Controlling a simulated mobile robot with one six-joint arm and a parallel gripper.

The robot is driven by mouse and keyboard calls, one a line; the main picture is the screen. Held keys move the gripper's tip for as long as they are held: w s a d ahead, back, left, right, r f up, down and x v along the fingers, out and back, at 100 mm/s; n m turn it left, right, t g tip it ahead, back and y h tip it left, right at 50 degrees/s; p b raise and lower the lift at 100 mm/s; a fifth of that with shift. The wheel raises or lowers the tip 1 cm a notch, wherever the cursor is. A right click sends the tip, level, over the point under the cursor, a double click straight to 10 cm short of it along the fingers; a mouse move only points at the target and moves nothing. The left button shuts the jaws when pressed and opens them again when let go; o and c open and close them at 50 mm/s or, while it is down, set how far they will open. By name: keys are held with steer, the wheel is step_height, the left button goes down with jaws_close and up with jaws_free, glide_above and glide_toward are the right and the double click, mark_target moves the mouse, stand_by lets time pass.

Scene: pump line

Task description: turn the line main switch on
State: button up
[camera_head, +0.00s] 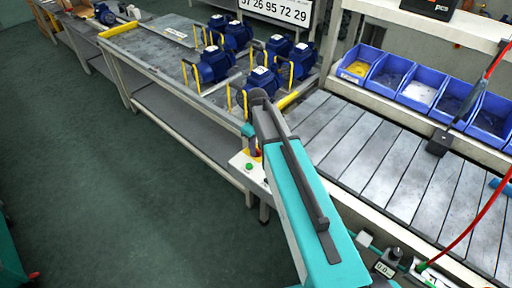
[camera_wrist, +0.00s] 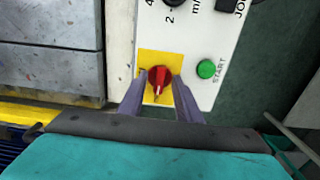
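The main switch is a red rotary knob (camera_wrist: 159,75) on a yellow plate (camera_wrist: 147,57) of a white control panel (camera_wrist: 191,45). Its narrow grip runs nearly upright in the wrist view, with a pale mark at its lower end. My gripper (camera_wrist: 159,88) is open, one finger to each side of the knob's lower part; I cannot tell whether they touch it. In the head view the panel (camera_head: 239,161) stands at the end of the bench, and my arm hides most of the switch.
A green START button (camera_wrist: 206,69) sits right of the switch. A black numbered knob (camera_wrist: 176,9) and a JOG control (camera_wrist: 228,4) are above. A slatted conveyor (camera_head: 375,150), blue bins (camera_head: 420,88) and a bench with several blue pumps (camera_head: 215,65) stand beyond. The green floor (camera_head: 90,190) at left is clear.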

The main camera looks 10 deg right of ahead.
jaws_close()
steer(key=shift+a, duration=0.1)
steer(key=shift+m, duration=0.5)
steer(key=m+b, duration=0.1)
steer(key=m, duration=0.1)
steer(key=shift+f+m, duration=0.1)
steer(key=shift+m, duration=0.2)
steer(key=m+b, duration=0.1)
steer(key=m, duration=0.4)
steer(key=m+b, duration=0.1)
steer(key=m, duration=0.4)
steer(key=shift+s+m+b, duration=0.1)
steer(key=shift+m+b, duration=0.25)
steer(key=shift+m, duration=1.85)
